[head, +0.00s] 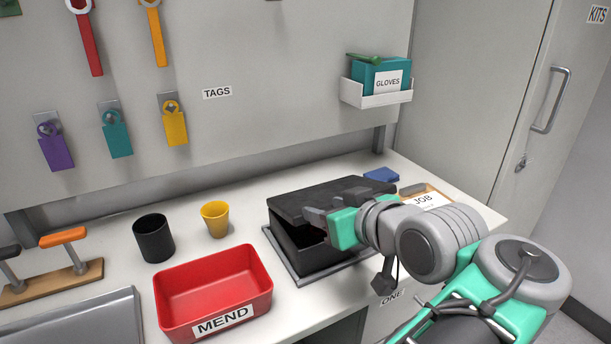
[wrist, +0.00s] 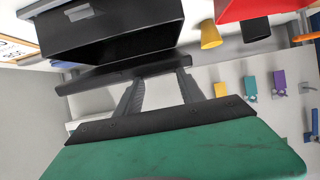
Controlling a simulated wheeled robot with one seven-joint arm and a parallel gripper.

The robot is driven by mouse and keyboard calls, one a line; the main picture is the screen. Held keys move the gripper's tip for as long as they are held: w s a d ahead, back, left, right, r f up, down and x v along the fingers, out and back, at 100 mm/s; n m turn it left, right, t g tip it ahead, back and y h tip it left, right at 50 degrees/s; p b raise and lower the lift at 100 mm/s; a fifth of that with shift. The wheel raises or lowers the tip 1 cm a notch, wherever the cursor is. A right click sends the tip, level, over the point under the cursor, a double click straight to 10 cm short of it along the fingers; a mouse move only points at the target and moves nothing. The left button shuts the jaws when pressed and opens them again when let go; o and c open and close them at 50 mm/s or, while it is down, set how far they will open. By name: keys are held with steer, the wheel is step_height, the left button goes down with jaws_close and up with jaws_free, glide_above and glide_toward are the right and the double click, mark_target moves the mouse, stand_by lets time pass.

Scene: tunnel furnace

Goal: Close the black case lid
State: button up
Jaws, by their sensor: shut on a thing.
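The black case (head: 300,246) stands on a grey tray (head: 283,262) on the white bench. Its black lid (head: 335,196) sits tilted over it, with a dark gap at the front. In the wrist view the case (wrist: 110,35) shows its open, empty-looking inside, and the lid (wrist: 95,80) shows as a dark slab. The exact contact is partly hidden.
A red MEND bin (head: 213,290) stands left of the case, with a yellow cup (head: 215,219) and a black cup (head: 153,238) behind it. A JOB clipboard (head: 430,200) and a blue block (head: 381,175) lie right of the case. A gloves holder (head: 377,95) hangs above.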

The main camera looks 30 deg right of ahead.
steer(key=f+p, duration=0.1)
steer(key=f, duration=0.1)
steer(key=s+f+p, duration=0.1)
steer(key=f, duration=0.1)
steer(key=s+f+p, duration=0.1)
steer(key=f+p, duration=0.1)
steer(key=shift+s+f, duration=0.1)
steer(key=shift+f, duration=0.3)
steer(key=o, duration=0.9)
steer(key=shift+c, duration=0.2)
